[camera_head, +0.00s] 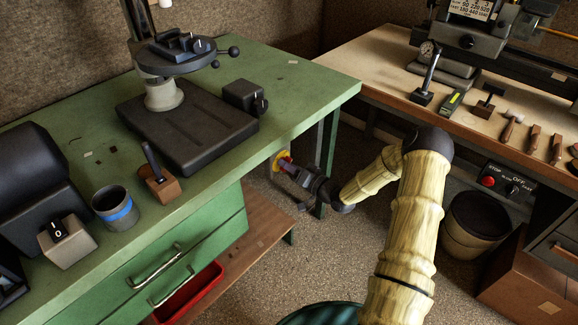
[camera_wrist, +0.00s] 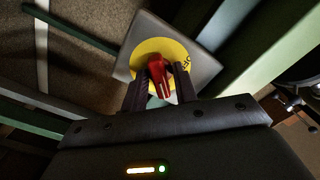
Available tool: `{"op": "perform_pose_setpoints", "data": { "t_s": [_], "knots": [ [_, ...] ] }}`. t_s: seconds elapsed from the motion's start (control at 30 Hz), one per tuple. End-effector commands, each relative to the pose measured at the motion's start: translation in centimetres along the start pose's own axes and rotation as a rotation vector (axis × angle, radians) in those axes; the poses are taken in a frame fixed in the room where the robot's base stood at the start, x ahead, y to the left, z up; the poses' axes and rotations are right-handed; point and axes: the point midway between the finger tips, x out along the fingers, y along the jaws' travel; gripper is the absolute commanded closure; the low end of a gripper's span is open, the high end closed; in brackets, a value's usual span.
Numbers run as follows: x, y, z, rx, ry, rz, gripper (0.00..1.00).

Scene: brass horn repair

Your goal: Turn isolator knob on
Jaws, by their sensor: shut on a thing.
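The isolator knob (camera_wrist: 157,72) is red and sits on a round yellow plate (camera_wrist: 180,50) on a grey box (camera_wrist: 203,64), seen in the wrist view. In the head view the isolator's yellow plate (camera_head: 277,158) shows at the end of the green bench, below its top. My gripper (camera_wrist: 158,88) is shut on the knob, with one dark finger on each side of it. In the head view my gripper (camera_head: 291,168) reaches the isolator from the right. Lettering on the yellow plate is partly hidden and I cannot read the knob's setting.
The green bench (camera_head: 215,180) carries a drill press base (camera_head: 190,130), a blue-banded cup (camera_head: 115,210) and a small switch box (camera_head: 66,243). A wooden bench (camera_head: 385,65) with tools stands at the right, a bin (camera_head: 475,220) under it. Open floor lies between the benches.

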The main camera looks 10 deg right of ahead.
Motion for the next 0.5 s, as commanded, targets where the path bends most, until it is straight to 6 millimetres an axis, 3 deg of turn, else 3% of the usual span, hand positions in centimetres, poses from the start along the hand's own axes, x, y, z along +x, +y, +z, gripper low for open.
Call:
{"op": "perform_pose_setpoints", "data": {
  "t_s": [0.17, 0.2, 0.23, 0.5],
  "knots": [
    [-0.09, 0.13, 0.1, 0.002, -0.002, 0.003, 0.94],
    [-0.09, 0.13, 0.1, 0.002, -0.002, 0.003, 0.67],
    [-0.09, 0.13, 0.1, 0.002, -0.001, 0.003, 0.64],
    [-0.07, 0.06, 0.03, 0.0, 0.0, 0.002, 0.64]
  ]
}}
